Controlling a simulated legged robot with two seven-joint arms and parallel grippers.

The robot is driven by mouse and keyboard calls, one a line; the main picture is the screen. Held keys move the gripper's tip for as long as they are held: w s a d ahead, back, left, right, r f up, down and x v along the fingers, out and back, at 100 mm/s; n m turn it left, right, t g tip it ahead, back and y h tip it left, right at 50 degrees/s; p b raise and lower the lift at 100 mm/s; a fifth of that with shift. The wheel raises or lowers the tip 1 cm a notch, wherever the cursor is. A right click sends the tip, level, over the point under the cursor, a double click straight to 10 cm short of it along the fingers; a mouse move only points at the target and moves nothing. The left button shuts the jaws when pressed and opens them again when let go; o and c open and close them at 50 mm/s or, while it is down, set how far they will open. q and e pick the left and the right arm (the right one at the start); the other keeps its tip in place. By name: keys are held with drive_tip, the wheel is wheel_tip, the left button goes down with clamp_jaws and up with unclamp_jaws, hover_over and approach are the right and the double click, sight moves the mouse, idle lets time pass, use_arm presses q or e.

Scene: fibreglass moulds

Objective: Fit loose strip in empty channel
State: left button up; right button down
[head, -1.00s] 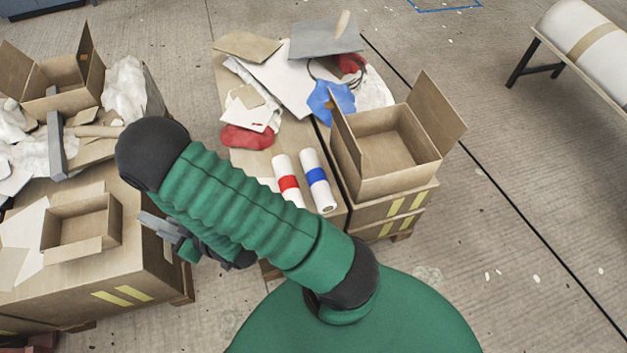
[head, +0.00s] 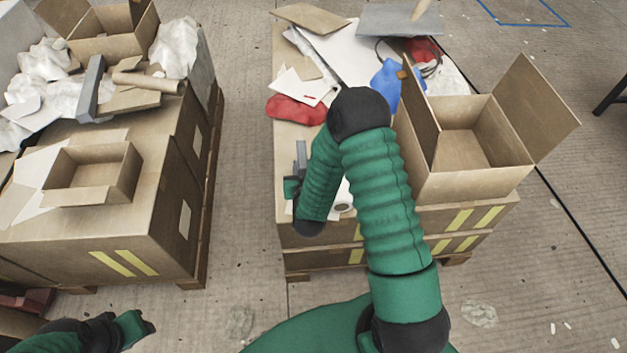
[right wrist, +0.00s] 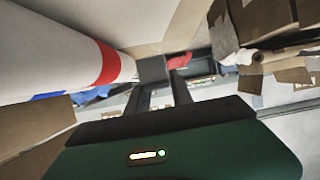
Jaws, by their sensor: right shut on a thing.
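My right gripper (head: 300,158) hangs over the near left part of the middle cardboard stack, its grey jaws pointing away. A white roll with a red band (right wrist: 60,55) lies close to the left of the fingers there. I cannot pick out a loose strip or an empty channel in either view.
An open carton (head: 465,165) stands right of my right arm. A red cloth (head: 296,109), blue cloth (head: 385,85) and sheets lie behind. The left stack bears a small open box (head: 92,172) and a cardboard tube (head: 148,82). A bare floor gap (head: 240,150) separates the stacks.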

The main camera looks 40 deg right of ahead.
wheel_tip(320, 180, down, 6)
drive_tip(key=shift+d+r+b, duration=0.1)
drive_tip(key=shift+b, duration=0.9)
drive_tip(key=shift+w, duration=0.1)
drive_tip(key=c, duration=1.1)
unclamp_jaws()
